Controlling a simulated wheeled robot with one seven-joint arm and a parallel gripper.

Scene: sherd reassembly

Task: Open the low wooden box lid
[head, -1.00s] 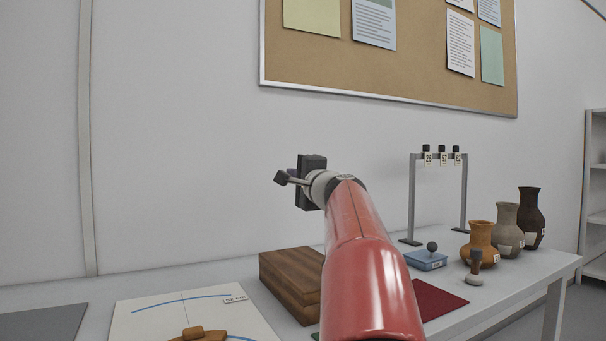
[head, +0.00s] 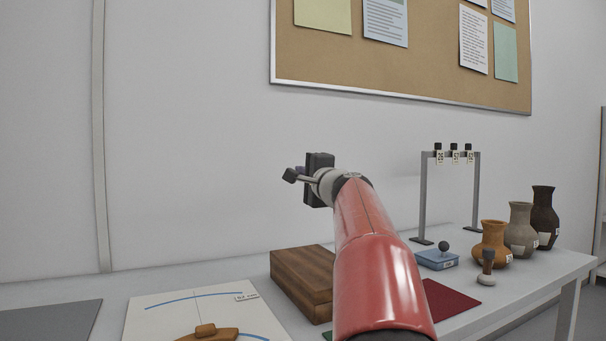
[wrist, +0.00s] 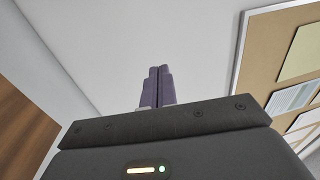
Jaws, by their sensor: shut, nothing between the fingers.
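The low wooden box (head: 304,281) stands on the table, left of my red arm in the head view. Its lid looks closed, and my arm hides its right part. A brown wooden surface, probably the box, shows at the left edge of the wrist view (wrist: 22,122). My gripper is raised above and behind the box, apart from it. In the wrist view its two purple-grey fingers (wrist: 157,86) are pressed together with nothing between them.
A white board (head: 165,312) with blue arcs and an orange sherd (head: 207,334) lies left of the box. To the right are a dark red mat (head: 447,300), a blue box (head: 437,260), a small stamp-like tool (head: 487,266), a grey rack (head: 425,200) and three jars (head: 493,242).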

